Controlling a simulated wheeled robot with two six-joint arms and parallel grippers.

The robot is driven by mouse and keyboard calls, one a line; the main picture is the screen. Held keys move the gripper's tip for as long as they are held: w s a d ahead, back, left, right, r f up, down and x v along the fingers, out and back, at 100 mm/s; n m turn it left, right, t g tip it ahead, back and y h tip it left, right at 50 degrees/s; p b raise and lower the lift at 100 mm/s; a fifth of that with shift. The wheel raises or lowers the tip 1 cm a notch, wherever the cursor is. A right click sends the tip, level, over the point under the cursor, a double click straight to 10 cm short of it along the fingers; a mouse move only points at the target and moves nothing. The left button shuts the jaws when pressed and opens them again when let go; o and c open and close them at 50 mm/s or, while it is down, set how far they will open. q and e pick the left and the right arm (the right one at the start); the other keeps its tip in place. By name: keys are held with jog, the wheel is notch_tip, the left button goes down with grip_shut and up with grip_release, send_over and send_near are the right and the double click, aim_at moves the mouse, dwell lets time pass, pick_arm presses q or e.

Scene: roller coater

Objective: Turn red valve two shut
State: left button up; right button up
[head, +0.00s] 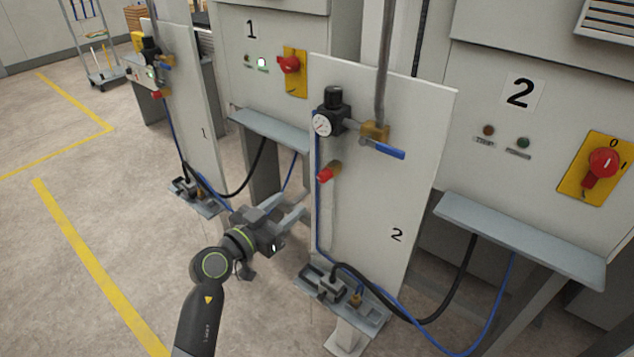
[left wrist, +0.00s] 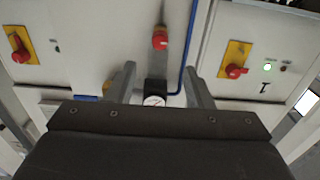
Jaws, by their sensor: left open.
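The red valve (head: 328,172) is a small red handle on a brass body on white panel 2 (head: 395,205), below the gauge. In the left wrist view the red valve (left wrist: 160,38) shows beyond the fingers, with the gauge (left wrist: 153,100) low between them; that picture is upside down. My left gripper (head: 293,204) is open and empty, to the left of panel 2 and lower than the valve, apart from it. Its two fingers (left wrist: 162,78) show in the wrist view. I cannot tell the handle's exact angle. My right gripper is not in view.
A pipe with a blue lever (head: 386,149) stands right of the gauge (head: 322,124) on panel 2. Red rotary switches on yellow plates sit on cabinets 1 (head: 289,65) and 2 (head: 602,163). Panel 1 (head: 187,110) is behind left. Hoses run low; floor at left is clear.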

aim_at(320, 179)
pick_arm(q)
jog(key=b+x, duration=0.1)
jog(key=x, duration=1)
jog(key=shift+w+d, duration=0.1)
jog(key=shift+w, duration=0.1)
jog(key=shift+c, duration=0.4)
